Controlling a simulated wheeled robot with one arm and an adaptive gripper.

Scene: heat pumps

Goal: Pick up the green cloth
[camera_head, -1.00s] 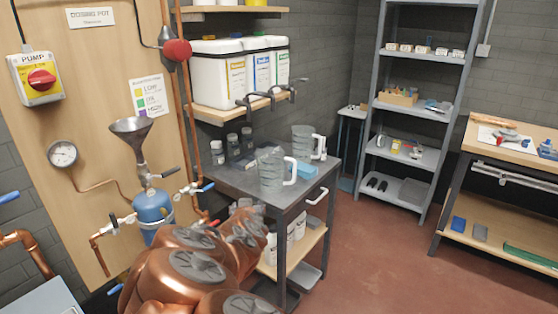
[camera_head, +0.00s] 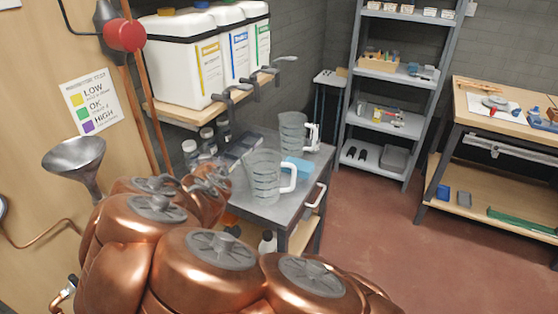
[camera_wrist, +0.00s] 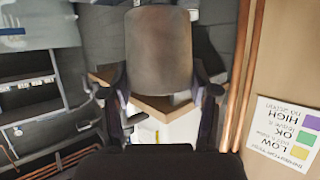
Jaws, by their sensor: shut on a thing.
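I cannot make out a green cloth for certain. A long green thing (camera_head: 522,225) lies on the workbench's lower shelf at the right of the head view; I cannot tell what it is. In the wrist view my gripper (camera_wrist: 160,90) is shut on a brown-grey object (camera_wrist: 158,48), whose broad face hides what is behind it. I cannot tell what this object is. In the head view the end of my copper arm reaches toward the shelf of white containers, and its fingers are hard to make out.
White containers (camera_head: 185,62) with taps stand on a wall shelf (camera_head: 190,112). Clear jugs (camera_head: 263,178) and a light-blue item (camera_head: 297,168) are on the grey table (camera_head: 285,205). A metal funnel (camera_head: 75,165) is at left. The red floor (camera_head: 380,235) at right is clear.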

